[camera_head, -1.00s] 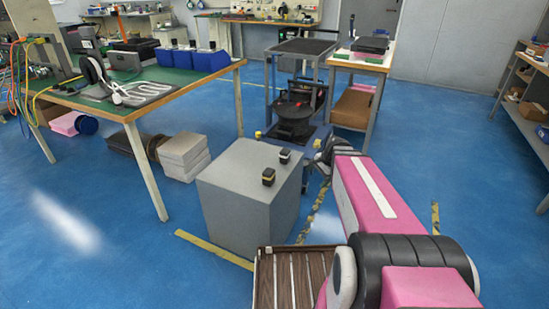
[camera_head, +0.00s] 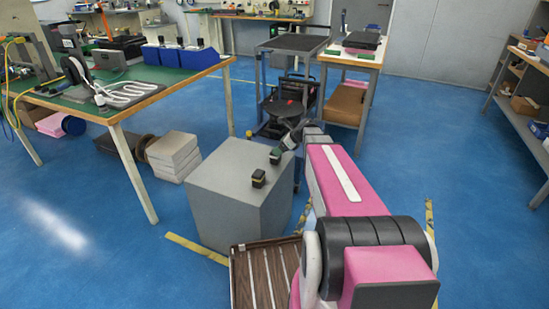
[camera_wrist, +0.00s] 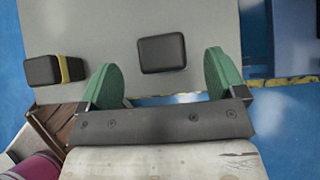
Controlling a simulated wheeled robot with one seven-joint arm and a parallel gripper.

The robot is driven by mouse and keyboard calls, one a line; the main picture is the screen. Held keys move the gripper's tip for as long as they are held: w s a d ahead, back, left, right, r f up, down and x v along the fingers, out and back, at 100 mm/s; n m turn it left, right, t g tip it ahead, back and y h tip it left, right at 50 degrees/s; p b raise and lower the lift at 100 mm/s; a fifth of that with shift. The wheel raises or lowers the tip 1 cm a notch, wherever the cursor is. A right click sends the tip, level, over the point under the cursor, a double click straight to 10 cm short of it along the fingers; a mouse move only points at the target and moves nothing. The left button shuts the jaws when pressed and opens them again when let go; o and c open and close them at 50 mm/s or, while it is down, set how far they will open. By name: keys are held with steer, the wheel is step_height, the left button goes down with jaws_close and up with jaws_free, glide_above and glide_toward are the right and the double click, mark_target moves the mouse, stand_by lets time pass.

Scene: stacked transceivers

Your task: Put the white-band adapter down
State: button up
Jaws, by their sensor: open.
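My gripper (camera_wrist: 162,78) is open, with its two green fingers spread apart in the wrist view. A black adapter (camera_wrist: 162,53) stands on the grey box top (camera_wrist: 110,25), between and slightly beyond the fingertips; neither finger touches it in this view. No white band shows on it from above. In the head view my gripper (camera_head: 283,148) is low over the far right part of the box, largely covering that adapter. A second black adapter with a yellow band (camera_wrist: 45,70) is left of the fingers. It also stands near the box's front corner in the head view (camera_head: 258,178).
A slatted brown wooden piece (camera_head: 262,270) lies in front of the grey box (camera_head: 225,205). Grey stacked boxes (camera_head: 173,155) sit on the floor between. Blue floor is open at right.

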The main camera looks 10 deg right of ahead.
steer(key=x, duration=0.6)
steer(key=shift+f, duration=0.45)
steer(key=c, duration=1.2)
steer(key=shift+o, duration=0.2)
steer(key=shift+r, duration=0.2)
